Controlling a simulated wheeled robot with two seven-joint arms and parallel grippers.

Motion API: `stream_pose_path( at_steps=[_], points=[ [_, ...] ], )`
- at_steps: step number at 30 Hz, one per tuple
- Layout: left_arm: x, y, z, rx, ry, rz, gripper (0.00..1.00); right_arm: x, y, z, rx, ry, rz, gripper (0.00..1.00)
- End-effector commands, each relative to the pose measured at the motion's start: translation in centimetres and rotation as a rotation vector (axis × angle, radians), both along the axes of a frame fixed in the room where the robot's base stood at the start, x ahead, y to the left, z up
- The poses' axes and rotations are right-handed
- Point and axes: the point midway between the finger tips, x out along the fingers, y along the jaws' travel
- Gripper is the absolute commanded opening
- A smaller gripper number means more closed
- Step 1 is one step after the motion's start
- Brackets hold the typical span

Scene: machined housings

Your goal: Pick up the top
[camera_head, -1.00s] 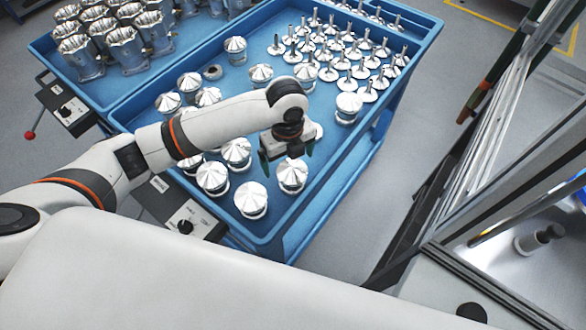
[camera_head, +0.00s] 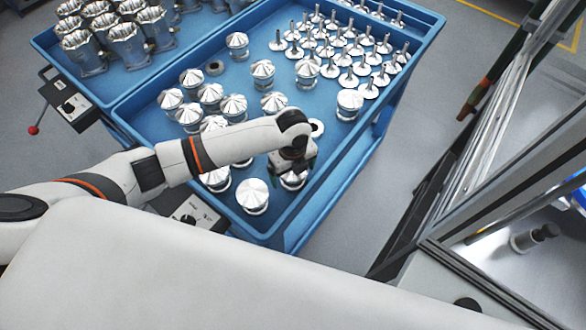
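Several silver cone-topped round parts, which look like the tops, stand in the near part of the blue tray (camera_head: 330,172). My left gripper (camera_head: 293,172) points down over one top (camera_head: 293,182) near the tray's front right side. Its dark fingers look spread apart, and the gripper covers most of that top. I cannot tell whether the fingers touch it. Another top (camera_head: 252,195) stands just left of and nearer than the gripper, and one more (camera_head: 349,104) stands by the right wall. My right gripper is out of view.
Several stemmed silver discs (camera_head: 345,55) fill the tray's far right. Silver fluted housings (camera_head: 128,44) stand in the left section. A metal-framed machine (camera_head: 500,150) stands on the right.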

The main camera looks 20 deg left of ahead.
Motion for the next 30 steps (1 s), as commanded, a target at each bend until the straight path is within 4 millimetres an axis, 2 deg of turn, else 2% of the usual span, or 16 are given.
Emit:
stream_pose_path(
  at_steps=[1, 9, 15, 19, 30],
  points=[
    [0.0, 0.0, 0.0, 0.000, 0.000, 0.000, 0.86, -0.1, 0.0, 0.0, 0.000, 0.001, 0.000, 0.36],
    [0.1, 0.0, 0.1, 0.000, -0.001, 0.001, 0.44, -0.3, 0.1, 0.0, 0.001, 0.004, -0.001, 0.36],
    [0.1, 0.0, 0.2, 0.000, -0.001, 0.001, 0.44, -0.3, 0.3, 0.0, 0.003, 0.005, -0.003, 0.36],
    [0.2, 0.0, 1.2, -0.001, -0.004, 0.002, 0.44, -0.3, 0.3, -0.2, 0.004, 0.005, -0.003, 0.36],
    [0.1, 0.0, 8.1, -0.001, -0.004, 0.000, 0.44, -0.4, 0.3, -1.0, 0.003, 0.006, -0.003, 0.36]
  ],
)
